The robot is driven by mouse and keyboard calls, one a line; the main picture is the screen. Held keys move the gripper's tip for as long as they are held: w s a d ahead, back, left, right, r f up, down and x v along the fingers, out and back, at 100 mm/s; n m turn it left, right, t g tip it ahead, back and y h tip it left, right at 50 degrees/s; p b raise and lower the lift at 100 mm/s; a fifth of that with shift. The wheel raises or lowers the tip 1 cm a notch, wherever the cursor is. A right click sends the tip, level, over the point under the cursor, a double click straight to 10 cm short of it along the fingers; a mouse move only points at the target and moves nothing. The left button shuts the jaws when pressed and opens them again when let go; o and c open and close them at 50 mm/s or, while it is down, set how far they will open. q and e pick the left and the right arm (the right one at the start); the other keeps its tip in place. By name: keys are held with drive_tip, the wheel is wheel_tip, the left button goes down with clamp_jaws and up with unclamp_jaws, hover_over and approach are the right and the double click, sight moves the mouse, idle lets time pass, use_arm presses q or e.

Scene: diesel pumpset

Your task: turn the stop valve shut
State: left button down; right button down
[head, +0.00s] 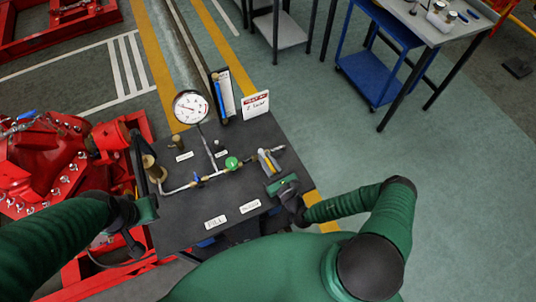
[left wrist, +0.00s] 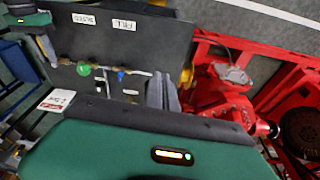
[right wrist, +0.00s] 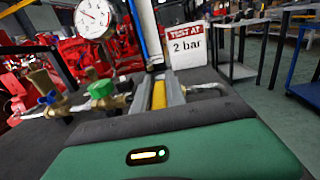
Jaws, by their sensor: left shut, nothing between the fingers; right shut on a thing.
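A dark bench panel (head: 185,225) carries a pipe run with a green round knob (head: 232,162), a small blue-handled valve (head: 196,178) and a yellow handle (right wrist: 158,95) at the right end. The frames do not label which is the stop valve. My right gripper (head: 268,160) is shut on the yellow handle, its grey fingers on both sides of it. The green knob (right wrist: 101,89) stands just left of those fingers, apart from them. My left gripper (left wrist: 160,78) is shut and empty near the panel's left end, away from the green knob (left wrist: 83,70).
A pressure gauge (head: 190,107) and a "2 bar" card (head: 255,104) stand at the panel's back. Brass fittings (head: 152,168) are at its left. Red machinery (head: 45,160) lies left. A blue trolley (head: 370,75) stands back right, with clear floor before it.

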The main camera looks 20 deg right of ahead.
drive_tip(key=shift+a+r+m+h+p, duration=0.2)
drive_tip(key=shift+m+h+p, duration=0.1)
drive_tip(key=shift+m+h, duration=0.15)
drive_tip(key=shift+d+f+h, duration=0.1)
drive_tip(key=shift+h, duration=0.25)
drive_tip(key=c, duration=1.4)
unclamp_jaws()
drive_tip(key=shift+w+f, duration=0.1)
drive_tip(key=shift+f, duration=0.05)
drive_tip(key=shift+o, duration=0.2)
drive_tip(key=s+b, duration=0.2)
drive_tip(key=s, duration=1.4)
drive_tip(key=shift+s+d, duration=0.4)
